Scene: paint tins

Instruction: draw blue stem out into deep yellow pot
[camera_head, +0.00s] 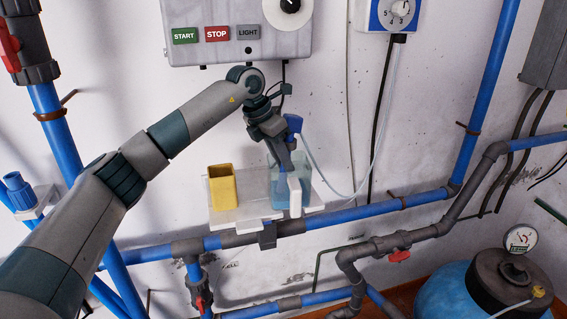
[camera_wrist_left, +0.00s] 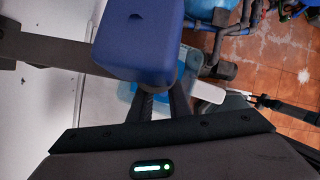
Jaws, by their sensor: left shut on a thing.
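The yellow pot (camera_head: 222,188) stands upright on the left of a white shelf. My left gripper (camera_head: 287,167) points down, over a see-through light-blue container (camera_head: 279,200) on the right of the shelf. It is shut on the blue stem, whose thick blue end (camera_head: 293,123) shows above the fingers. In the left wrist view that blue end (camera_wrist_left: 138,40) is large and close, just beyond the fingers (camera_wrist_left: 163,100), with the light-blue container behind. The stem's lower part is hidden, so I cannot tell how deep it sits. My right gripper is not in view.
The white shelf (camera_head: 240,218) is fixed above a blue pipe (camera_head: 345,215). A white upright piece (camera_head: 295,197) is at the container's front. A pale hose (camera_head: 345,192) hangs close to the gripper's right. A control box (camera_head: 238,50) is above. A gap separates pot and container.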

